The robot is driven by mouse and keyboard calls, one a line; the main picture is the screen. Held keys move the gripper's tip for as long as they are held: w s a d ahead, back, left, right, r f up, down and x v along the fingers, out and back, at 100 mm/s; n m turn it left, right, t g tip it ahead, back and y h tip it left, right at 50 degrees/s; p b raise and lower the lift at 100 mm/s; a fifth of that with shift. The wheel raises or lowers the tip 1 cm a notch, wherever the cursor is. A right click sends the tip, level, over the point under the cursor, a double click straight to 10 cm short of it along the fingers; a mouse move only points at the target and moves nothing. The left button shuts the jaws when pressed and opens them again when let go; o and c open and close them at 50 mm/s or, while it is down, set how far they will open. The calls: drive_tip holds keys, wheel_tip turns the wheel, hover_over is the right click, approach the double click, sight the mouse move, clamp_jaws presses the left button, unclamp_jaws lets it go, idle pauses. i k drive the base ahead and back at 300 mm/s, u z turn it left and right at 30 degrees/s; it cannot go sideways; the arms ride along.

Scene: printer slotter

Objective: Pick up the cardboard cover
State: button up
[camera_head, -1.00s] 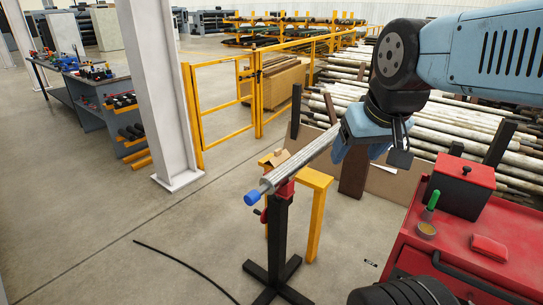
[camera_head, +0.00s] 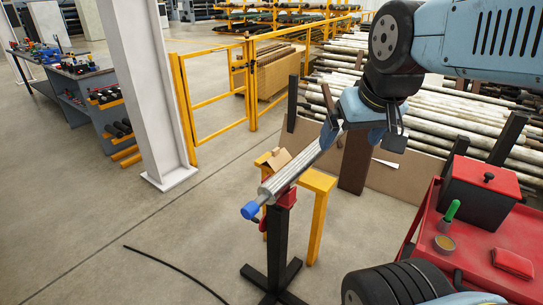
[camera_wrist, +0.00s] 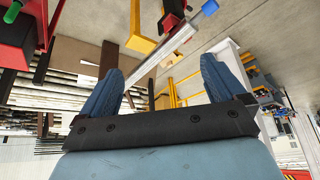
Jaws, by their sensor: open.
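The small tan cardboard cover (camera_head: 279,160) sits folded at the top of a yellow stand (camera_head: 319,182), beside a grey metal rod (camera_head: 285,178) with a blue end cap (camera_head: 250,210). My gripper (camera_head: 328,138) is open, above and to the right of the cover in the head view, apart from it. In the wrist view my gripper (camera_wrist: 162,76) shows both blue fingers spread wide with nothing held. The rod (camera_wrist: 172,47) and the yellow stand (camera_wrist: 142,28) show beyond the fingers.
A black stand with a red top (camera_head: 278,240) supports the rod. A red cart (camera_head: 470,240) with a box and small items stands at the right. A white column (camera_head: 150,90) and yellow fence (camera_head: 215,90) stand left and behind.

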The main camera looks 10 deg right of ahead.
sight(279, 158)
drive_tip(key=k, duration=0.45)
drive_tip(key=z, duration=0.8)
drive_tip(key=k, duration=1.1)
drive_tip(key=u, duration=1.05)
drive_tip(key=i, duration=1.7)
drive_tip(key=z, duration=0.05)
